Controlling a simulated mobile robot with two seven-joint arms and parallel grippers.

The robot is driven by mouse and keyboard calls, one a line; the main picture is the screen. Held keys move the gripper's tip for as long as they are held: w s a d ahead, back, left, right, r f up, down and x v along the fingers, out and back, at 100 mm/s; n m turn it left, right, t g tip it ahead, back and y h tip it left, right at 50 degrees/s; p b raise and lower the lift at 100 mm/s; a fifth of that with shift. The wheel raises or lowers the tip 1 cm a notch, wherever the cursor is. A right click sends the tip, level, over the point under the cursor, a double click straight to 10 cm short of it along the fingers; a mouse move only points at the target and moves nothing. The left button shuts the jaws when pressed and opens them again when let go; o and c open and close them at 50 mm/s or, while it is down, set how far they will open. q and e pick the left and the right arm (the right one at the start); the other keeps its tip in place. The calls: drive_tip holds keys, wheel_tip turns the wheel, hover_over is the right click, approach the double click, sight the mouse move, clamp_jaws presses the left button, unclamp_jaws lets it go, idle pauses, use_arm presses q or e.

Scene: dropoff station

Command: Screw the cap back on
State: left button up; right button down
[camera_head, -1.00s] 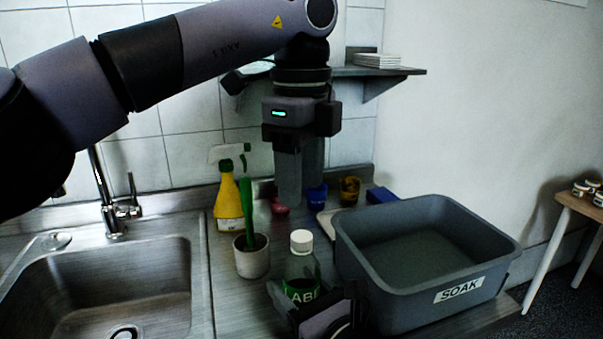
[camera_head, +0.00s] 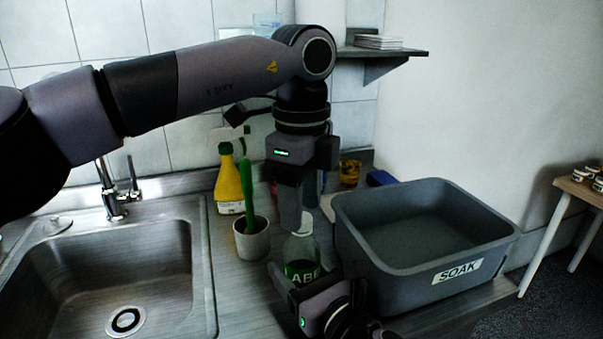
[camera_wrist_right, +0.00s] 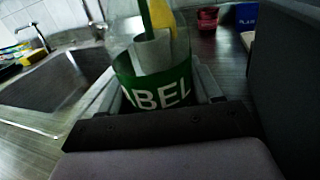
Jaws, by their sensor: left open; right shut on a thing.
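A clear bottle (camera_head: 302,250) with a green label stands on the counter. My right gripper (camera_head: 303,277) is shut around its lower body. In the right wrist view the bottle (camera_wrist_right: 155,90) sits between the fingers of this gripper (camera_wrist_right: 155,97), with the label letters facing me. A white cap (camera_head: 305,227) is at the bottle's top, partly hidden by my left gripper's fingers. My left gripper (camera_head: 292,210) is open and points down, its fingertips at the cap's height. I cannot tell whether the fingers touch the cap.
A grey SOAK tub (camera_head: 405,265) stands close to the bottle's right. A white cup (camera_head: 251,243) with a green-handled brush (camera_head: 247,190) and a yellow spray bottle (camera_head: 229,188) stand to the left. The sink (camera_head: 90,285) is further left. A wall shelf (camera_head: 385,52) is behind.

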use_arm(q)
drive_tip(key=shift+f, duration=0.7)
